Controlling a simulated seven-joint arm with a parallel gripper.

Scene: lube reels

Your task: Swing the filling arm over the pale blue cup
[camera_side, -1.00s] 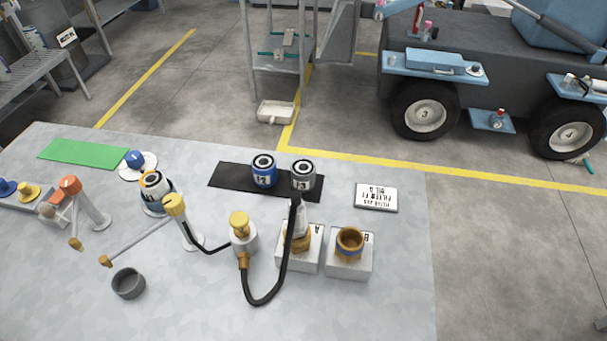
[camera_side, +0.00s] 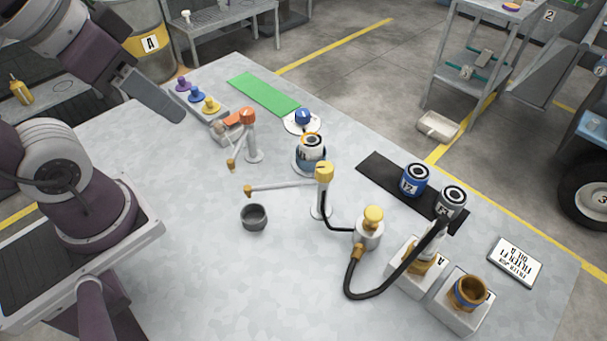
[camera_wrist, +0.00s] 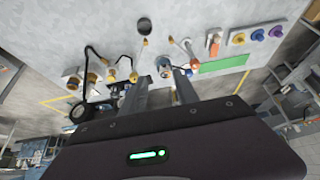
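The filling arm (camera_side: 285,186) is a thin grey tube from a yellow-topped post (camera_side: 324,180), with a brass nozzle (camera_side: 248,191) at its free end. The nozzle is near a dark grey cup (camera_side: 253,217), to its upper left in the side view. The cup also shows in the wrist view (camera_wrist: 144,25). A pale blue body (camera_side: 311,160) shows around or below an orange-ringed white can behind the post; I cannot tell whether it is the pale blue cup. My gripper (camera_wrist: 164,86) has its fingers apart and empty, above the table. It is away from the filling arm.
A second, orange-topped post (camera_side: 248,118) with its own tube and nozzle stands further left. A black hose (camera_side: 353,282) joins the yellow-topped pump (camera_side: 371,229) to the white block area. Cans stand on a black mat (camera_side: 380,172). The table's front middle is clear.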

